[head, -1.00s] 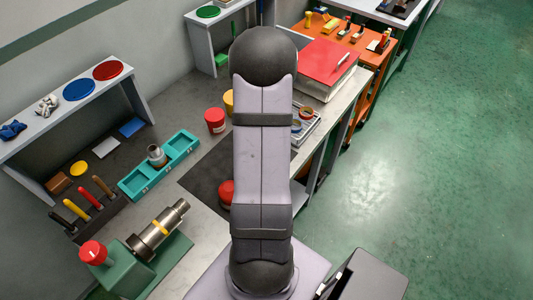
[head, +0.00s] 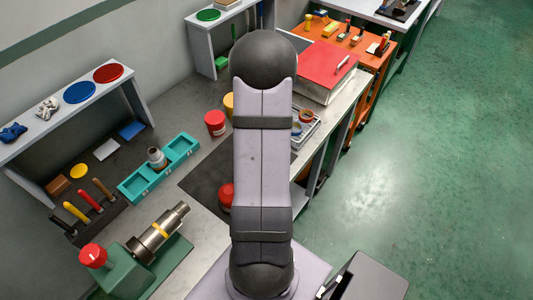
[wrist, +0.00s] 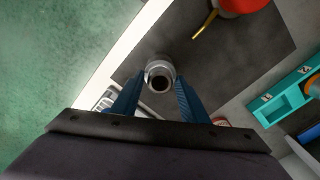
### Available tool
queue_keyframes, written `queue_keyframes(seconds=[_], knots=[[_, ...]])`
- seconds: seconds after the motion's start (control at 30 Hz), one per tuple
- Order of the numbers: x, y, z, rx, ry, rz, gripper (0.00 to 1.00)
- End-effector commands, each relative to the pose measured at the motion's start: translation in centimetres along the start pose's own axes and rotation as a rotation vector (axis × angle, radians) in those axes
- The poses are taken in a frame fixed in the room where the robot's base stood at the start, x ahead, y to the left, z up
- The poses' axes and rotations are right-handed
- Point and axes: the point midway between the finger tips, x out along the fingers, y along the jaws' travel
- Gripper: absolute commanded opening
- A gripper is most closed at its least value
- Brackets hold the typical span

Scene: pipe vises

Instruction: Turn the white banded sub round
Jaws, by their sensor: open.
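In the wrist view my gripper (wrist: 160,82) is open, with its blue fingers on either side of a hollow metal sub (wrist: 160,67). The sub shows its open end to the camera, and the dark mat lies behind it. A white band on it cannot be made out. Contact with the fingers cannot be told. My arm hides the gripper and this sub in the head view. Another metal sub (head: 157,157) stands in a teal tray (head: 131,186). A yellow-banded sub (head: 160,231) lies in the green vise (head: 126,277).
The dark mat (head: 205,176) holds a red container (head: 226,196), partly behind my arm. Another red can (head: 215,122) stands behind it. A red-covered box (head: 318,68) and a small tray of parts (head: 304,128) are at right.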

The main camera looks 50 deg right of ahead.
Motion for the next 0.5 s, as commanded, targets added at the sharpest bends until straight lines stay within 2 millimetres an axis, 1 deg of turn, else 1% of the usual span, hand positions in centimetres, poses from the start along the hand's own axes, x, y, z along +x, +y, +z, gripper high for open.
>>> queue_keyframes(seconds=[0.3,0.4,0.5], knots=[[-0.12,-0.02,0.06,-0.35,-0.002,0.0,0.4],[-0.07,-0.02,0.04,-0.422,-0.001,0.0,0.4],[-0.02,-0.02,0.03,-0.456,-0.001,0.0,0.4]])
